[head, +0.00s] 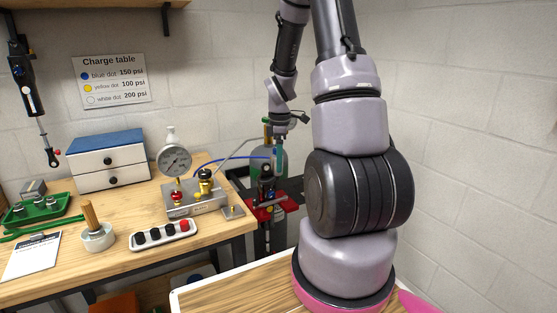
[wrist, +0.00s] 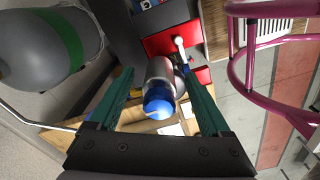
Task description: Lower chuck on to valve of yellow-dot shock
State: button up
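A dark shock (head: 267,182) stands upright in a red vise (head: 272,212) at the right end of the bench; a small yellow mark shows low on it. My gripper (head: 281,155) points down just above and behind it in the head view. In the wrist view my gripper (wrist: 159,73) has its teal fingers apart, on either side of a silver body with a rounded blue end (wrist: 158,106). A gap shows at the left finger; the right side is close to its finger. I cannot tell whether this body is the chuck. The valve is not discernible.
A blue hose (head: 236,158) runs from the gauge manifold (head: 196,197) towards the vise. A gas cylinder (head: 277,160) stands behind the shock; it also shows in the wrist view (wrist: 48,42). A pink tubular frame (wrist: 238,70) is at right in the wrist view.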

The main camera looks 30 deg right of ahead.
jog(key=shift+r, duration=0.1)
notch_tip(320, 180, up, 10)
jog(key=shift+d+r, duration=0.15)
jog(key=shift+r, duration=0.15)
dwell(0.5)
jog(key=shift+s+r, duration=0.1)
jog(key=shift+r, duration=0.15)
jog(key=s+a+r+m+t+y, duration=0.1)
jog(key=s+a+r+m+t, duration=0.2)
jog(key=s+a+r+m, duration=0.4)
jog(key=s+a+r+m+t, duration=0.4)
jog(key=s+a+r+m, duration=0.2)
jog(key=s+r+m, duration=0.4)
jog(key=shift+s+a+r+y, duration=0.2)
jog(key=shift+s+a+y, duration=0.2)
jog(key=shift+s, duration=0.75)
jog(key=shift+c, duration=0.4)
